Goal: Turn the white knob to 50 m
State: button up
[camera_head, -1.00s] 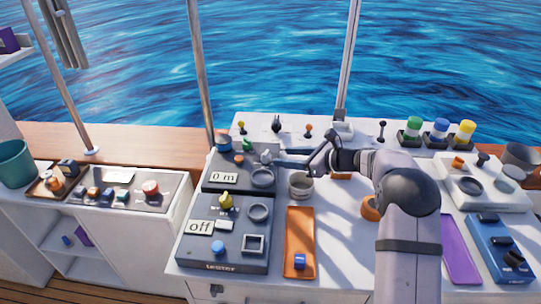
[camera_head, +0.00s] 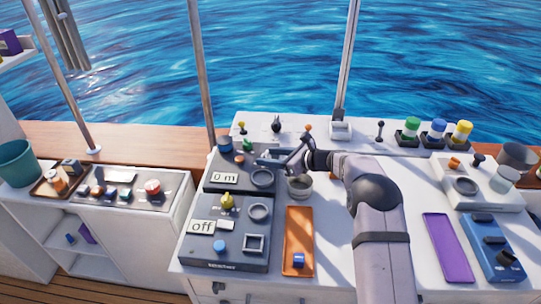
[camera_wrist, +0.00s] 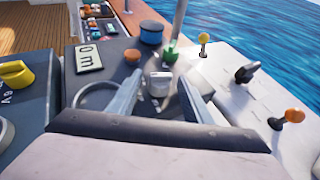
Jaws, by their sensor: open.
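The white knob (camera_wrist: 159,84) stands on a dark grey panel (camera_wrist: 112,62) and shows between my finger tips in the wrist view. My gripper (camera_wrist: 157,92) is open around it, one finger on each side; I cannot tell whether either finger touches it.
A grey ring (camera_head: 262,178) lies near my gripper. A second panel (camera_head: 234,262) with a yellow knob (camera_head: 227,201) reads "off".

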jog(key=c, duration=1)
